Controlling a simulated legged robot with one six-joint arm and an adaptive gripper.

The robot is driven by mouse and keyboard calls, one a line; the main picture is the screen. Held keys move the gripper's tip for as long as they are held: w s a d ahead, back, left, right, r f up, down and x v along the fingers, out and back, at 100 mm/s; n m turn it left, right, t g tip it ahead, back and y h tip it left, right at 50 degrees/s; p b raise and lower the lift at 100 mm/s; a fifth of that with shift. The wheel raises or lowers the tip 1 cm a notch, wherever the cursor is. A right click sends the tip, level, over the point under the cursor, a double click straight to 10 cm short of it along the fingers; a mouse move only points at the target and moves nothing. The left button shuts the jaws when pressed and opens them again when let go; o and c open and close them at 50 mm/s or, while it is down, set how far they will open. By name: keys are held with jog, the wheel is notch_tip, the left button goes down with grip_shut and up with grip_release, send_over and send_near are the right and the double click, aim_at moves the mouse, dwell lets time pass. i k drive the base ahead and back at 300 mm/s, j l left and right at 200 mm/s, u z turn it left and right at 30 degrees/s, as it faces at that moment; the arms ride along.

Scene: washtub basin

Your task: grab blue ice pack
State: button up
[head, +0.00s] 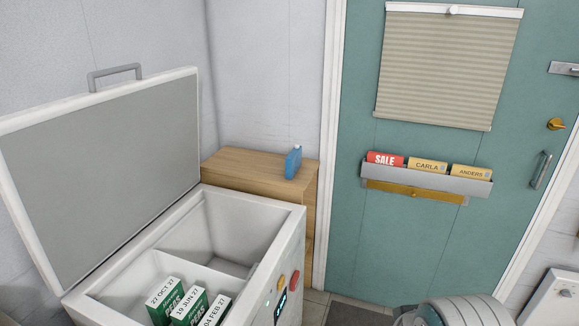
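The blue ice pack (293,162) stands upright on top of a wooden cabinet (245,163), near its right front edge. It is a small blue block with a pale cap at the top. Nothing touches it except the cabinet top. My gripper is not in view, so its state and its distance from the ice pack do not show.
An open white chest freezer (285,214) stands in front of the cabinet, its lid (105,170) raised at left. Several dated green-and-white boxes (187,306) sit inside. A teal door (400,240) stands right. A grey ribbed rounded object (465,312) is cut off below.

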aim_at(293, 161)
jog(key=k+u, duration=0.15)
jog(key=u, duration=1.15)
jog(key=i+l, duration=0.15)
jog(key=l, duration=0.3)
jog(key=i+l+u, duration=0.15)
jog(key=l, duration=0.75)
jog(key=i+l+u, duration=0.1)
jog(key=l, duration=0.4)
jog(key=i+l, duration=0.1)
jog(key=l, duration=0.3)
jog(key=i+l, duration=0.1)
jog(key=l, duration=0.3)
jog(key=i+l, duration=0.1)
jog(key=l, duration=0.3)
jog(key=i+l, duration=0.1)
jog(key=l, duration=0.7)
jog(key=i, duration=0.05)
